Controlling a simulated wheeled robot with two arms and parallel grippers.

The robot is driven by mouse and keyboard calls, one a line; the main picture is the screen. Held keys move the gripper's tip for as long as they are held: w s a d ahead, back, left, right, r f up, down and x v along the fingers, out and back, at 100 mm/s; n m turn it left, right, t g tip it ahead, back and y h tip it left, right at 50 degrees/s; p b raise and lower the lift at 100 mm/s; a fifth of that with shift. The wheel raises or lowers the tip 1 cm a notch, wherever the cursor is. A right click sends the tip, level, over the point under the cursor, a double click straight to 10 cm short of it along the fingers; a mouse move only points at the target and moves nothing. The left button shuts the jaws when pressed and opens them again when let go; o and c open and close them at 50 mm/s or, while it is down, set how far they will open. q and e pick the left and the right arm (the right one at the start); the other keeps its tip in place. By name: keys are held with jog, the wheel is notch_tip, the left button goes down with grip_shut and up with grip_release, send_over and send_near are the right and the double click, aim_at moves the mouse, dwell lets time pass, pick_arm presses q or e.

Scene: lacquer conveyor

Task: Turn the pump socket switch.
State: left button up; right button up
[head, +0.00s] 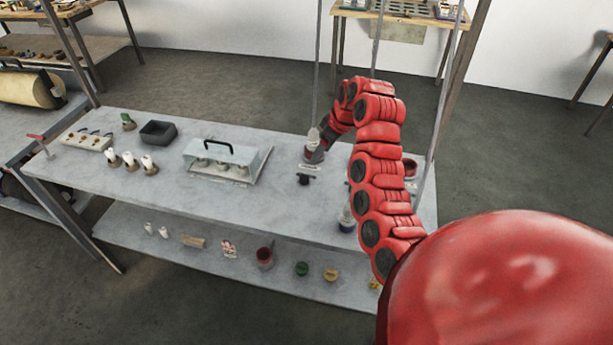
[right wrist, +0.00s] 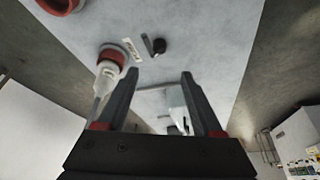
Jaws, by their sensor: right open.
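A small dark T-shaped fitting (head: 305,179) on the grey bench looks like the switch; I cannot be sure. A similar dark knob with a short grey bar shows in the right wrist view (right wrist: 157,46), beyond the fingertips. Next to it stands a pump-like bottle (right wrist: 106,72) with a red-rimmed base and a white label (right wrist: 132,50). My right gripper (right wrist: 160,77) is open, with nothing visible between its fingers. In the head view it is small and dark (head: 317,157), beside the bottle and behind the fitting. My left gripper is not in view.
A clear-covered box with a black handle (head: 226,161) stands mid-bench. A black tray (head: 158,132) and several white-topped pieces are left of it. Upright posts (head: 441,105) rise near my right arm. The lower shelf (head: 200,269) holds small pots.

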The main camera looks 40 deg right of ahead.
aim_at(306, 177)
jog(key=p+x, duration=0.3)
jog(key=x, duration=1)
jog(key=shift+w, duration=0.1)
jog(key=shift+w+a+f, duration=0.1)
jog(key=shift+w+f, duration=0.15)
jog(key=shift+f, duration=0.45)
grip_shut()
